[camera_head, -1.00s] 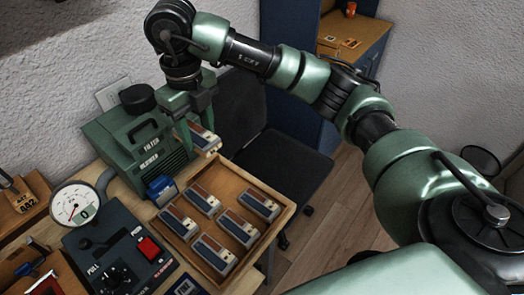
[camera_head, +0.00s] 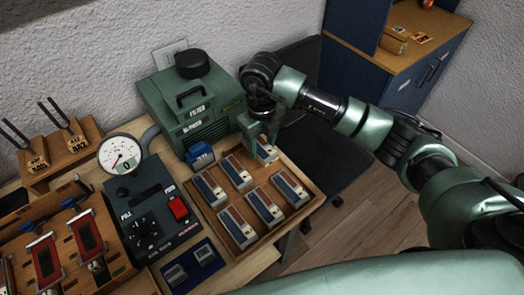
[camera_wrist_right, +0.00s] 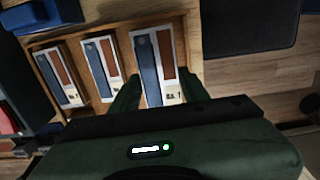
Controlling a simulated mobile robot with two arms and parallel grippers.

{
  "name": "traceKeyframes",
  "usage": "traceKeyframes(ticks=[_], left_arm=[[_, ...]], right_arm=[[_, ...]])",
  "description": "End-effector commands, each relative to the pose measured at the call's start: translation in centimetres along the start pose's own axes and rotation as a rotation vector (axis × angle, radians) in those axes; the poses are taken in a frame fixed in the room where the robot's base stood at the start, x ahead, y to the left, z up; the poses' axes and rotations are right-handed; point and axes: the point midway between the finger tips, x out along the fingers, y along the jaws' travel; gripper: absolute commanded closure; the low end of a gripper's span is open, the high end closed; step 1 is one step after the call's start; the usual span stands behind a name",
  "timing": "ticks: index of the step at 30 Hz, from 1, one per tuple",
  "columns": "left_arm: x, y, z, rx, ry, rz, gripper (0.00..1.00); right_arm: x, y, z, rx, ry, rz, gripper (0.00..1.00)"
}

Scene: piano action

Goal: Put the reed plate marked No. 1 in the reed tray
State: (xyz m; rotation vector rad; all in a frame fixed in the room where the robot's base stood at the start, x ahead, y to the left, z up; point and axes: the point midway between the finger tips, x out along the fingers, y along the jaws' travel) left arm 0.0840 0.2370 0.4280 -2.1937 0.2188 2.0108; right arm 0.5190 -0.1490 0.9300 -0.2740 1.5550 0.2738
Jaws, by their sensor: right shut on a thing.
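My right gripper (camera_head: 264,143) points down at the far end of the wooden reed tray (camera_head: 297,173). It is shut on a reed plate (camera_head: 267,152), pale with a blue and a brown strip. In the right wrist view this plate (camera_wrist_right: 153,60) stands between the two fingers (camera_wrist_right: 158,95), and its end label reads "No. 1". It is over or in the tray's far corner, beside the row of other plates; I cannot tell whether it touches the tray floor. My left gripper is not in view.
Several similar reed plates (camera_head: 237,175) lie in the tray. A green filter blower (camera_head: 190,110) and a small blue block (camera_head: 200,154) stand close behind. A round gauge (camera_head: 120,155) and dark control box (camera_head: 150,215) are to the left. A dark chair is beyond the tray.

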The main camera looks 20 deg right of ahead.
Motion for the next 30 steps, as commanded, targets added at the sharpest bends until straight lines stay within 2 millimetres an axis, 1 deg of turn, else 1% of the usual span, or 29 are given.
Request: traceKeyframes(ticks=[4, 9, 12, 19, 22, 23, 24, 30], left_arm=[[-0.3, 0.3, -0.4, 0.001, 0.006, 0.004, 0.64], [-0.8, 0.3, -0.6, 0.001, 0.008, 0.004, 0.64], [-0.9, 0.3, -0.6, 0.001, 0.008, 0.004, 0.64], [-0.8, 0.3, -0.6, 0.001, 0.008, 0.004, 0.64], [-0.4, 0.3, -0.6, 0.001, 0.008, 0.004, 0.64], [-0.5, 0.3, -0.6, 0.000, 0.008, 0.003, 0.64], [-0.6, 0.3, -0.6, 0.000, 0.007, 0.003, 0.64], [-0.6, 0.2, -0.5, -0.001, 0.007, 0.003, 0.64]], right_arm=[[1.0, 0.0, 0.0, 0.001, 0.000, 0.000, 1.00], [3.5, 0.1, 0.0, 0.001, 0.002, 0.002, 1.00], [4.4, 0.0, 0.0, 0.000, -0.001, 0.000, 1.00], [4.5, 0.0, 0.1, 0.000, -0.002, 0.000, 1.00], [4.9, 0.0, 0.1, 0.000, -0.002, -0.001, 1.00], [4.9, 0.0, 0.1, 0.000, -0.002, -0.001, 0.52], [4.8, 0.0, 0.1, 0.000, -0.002, -0.001, 0.46], [4.8, 0.0, 0.0, 0.000, -0.001, -0.001, 0.46]])
